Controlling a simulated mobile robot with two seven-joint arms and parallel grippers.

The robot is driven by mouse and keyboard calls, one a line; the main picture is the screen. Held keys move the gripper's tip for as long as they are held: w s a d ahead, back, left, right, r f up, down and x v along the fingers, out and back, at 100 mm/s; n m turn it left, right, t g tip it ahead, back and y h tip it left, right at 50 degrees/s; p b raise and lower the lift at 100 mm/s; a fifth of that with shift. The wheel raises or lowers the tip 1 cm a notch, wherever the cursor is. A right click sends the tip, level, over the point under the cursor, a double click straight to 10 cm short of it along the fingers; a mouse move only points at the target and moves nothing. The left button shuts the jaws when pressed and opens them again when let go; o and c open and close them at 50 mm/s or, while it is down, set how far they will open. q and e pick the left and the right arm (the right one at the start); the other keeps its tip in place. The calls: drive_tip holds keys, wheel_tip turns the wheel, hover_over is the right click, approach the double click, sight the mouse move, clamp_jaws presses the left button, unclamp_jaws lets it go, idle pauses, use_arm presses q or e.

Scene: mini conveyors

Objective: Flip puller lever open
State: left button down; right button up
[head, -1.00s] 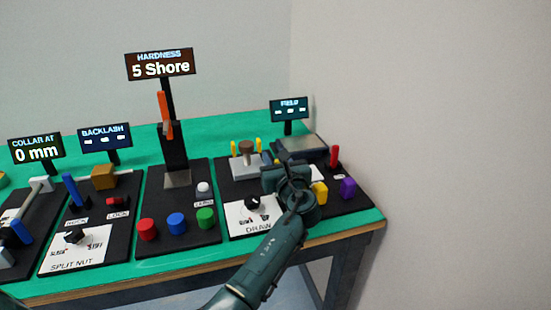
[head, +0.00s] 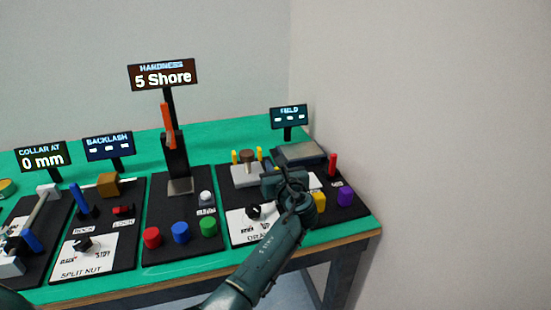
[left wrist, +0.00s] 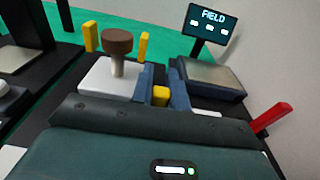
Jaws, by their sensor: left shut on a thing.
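My left gripper (head: 278,180) is over the rightmost black panel (head: 345,203). In the left wrist view its two dark blue fingers (left wrist: 160,86) are closed on a small yellow piece (left wrist: 160,96). Most of that piece is hidden by the gripper, and I cannot tell whether it is the puller lever's grip. A red lever (head: 333,163) stands upright at the panel's right side, apart from the gripper; it also shows in the left wrist view (left wrist: 271,117). My right gripper is not in view.
A grey block with a brown knob (head: 247,157) and yellow posts is left of the gripper. A grey plate (head: 299,152) and the FIELD display (head: 289,117) are behind it. A yellow block (head: 319,198) and a purple button (head: 345,197) are at right. The wall is close on the right.

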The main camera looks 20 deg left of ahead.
use_arm(q)
drive_tip(key=c, duration=1.4)
unclamp_jaws()
drive_tip(key=shift+o, duration=0.2)
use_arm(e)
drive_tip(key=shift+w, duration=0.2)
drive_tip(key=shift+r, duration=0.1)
